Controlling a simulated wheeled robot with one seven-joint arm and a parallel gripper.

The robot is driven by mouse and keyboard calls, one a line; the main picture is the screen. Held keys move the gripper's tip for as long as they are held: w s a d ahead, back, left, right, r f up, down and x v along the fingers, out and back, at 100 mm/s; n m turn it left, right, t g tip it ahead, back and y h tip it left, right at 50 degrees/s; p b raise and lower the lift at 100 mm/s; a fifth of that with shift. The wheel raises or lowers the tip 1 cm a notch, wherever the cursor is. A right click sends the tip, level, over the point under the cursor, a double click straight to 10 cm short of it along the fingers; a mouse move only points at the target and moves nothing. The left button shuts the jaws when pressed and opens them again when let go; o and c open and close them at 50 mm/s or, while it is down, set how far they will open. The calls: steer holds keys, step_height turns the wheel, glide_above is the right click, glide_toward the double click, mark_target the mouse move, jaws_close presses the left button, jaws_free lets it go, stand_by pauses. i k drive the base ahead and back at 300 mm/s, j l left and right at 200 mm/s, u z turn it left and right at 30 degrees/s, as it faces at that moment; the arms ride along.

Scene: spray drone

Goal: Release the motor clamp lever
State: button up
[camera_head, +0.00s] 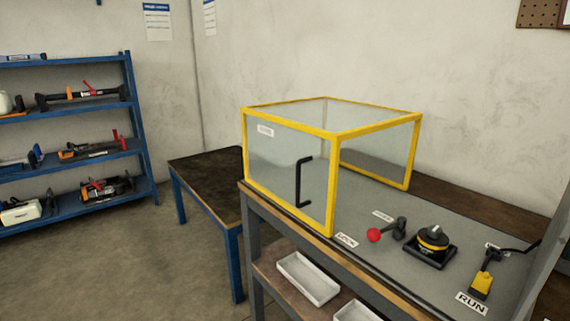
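A clamp lever with a red ball knob (374,235) lies on the grey bench top, just right of the clear guard box. Its dark body (399,226) sits at the right end of its short arm, and the knob points left toward the bench's front edge. A small white label (347,240) is beside the knob; its text is too small to read surely. Right of the lever, a round black and yellow motor-like unit (433,238) stands on a black square base. My gripper is not in view.
A yellow-framed clear box (333,180) with a black handle (303,182) stands left of the lever. A yellow and black switch (483,280) with a RUN label (472,304) is at right. A grey slanted piece (548,262) blocks the right edge. White trays (308,278) sit below.

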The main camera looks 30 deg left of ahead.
mark_target(373, 234)
steer(key=i+j, duration=0.25)
steer(key=i, duration=0.25)
steer(key=i+j, duration=0.2)
steer(key=i, duration=0.3)
steer(key=u, duration=1.6)
